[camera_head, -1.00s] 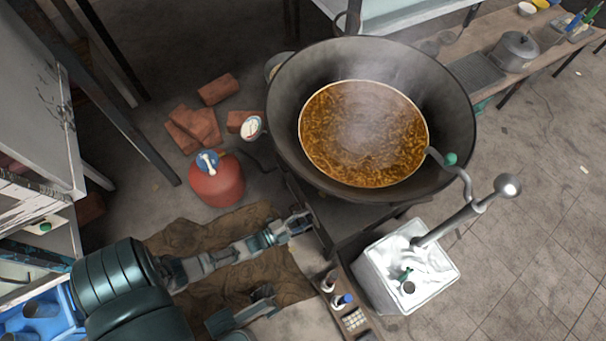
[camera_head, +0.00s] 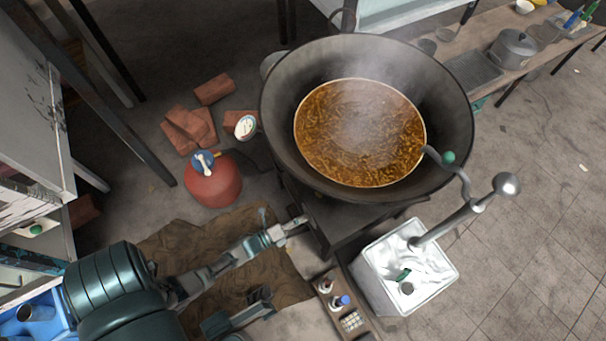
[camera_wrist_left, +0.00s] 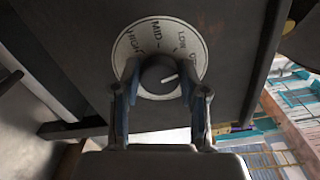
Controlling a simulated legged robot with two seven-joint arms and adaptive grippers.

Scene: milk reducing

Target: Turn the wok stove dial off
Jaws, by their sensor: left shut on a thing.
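The stove dial (camera_wrist_left: 160,76) is a dark round knob on a white plate (camera_wrist_left: 145,42) marked HIGH, MID, LOW and OFF, seen in the left wrist view. Its white pointer line points right and slightly up, toward the OFF side. My left gripper (camera_wrist_left: 160,92) is shut on the knob, one finger on each side. In the head view my left gripper (camera_head: 296,224) reaches the front of the stove (camera_head: 345,225), where the dial is hidden. What looks like my right gripper (camera_head: 262,294) is low in the head view, its opening unclear.
A big wok (camera_head: 450,110) of steaming brown food (camera_head: 360,130) sits on the stove. A red gas cylinder (camera_head: 213,183) and bricks (camera_head: 190,125) stand left. A white container (camera_head: 425,265) with a ladle (camera_head: 460,215) and a bottle rack (camera_head: 345,310) stand right of the gripper.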

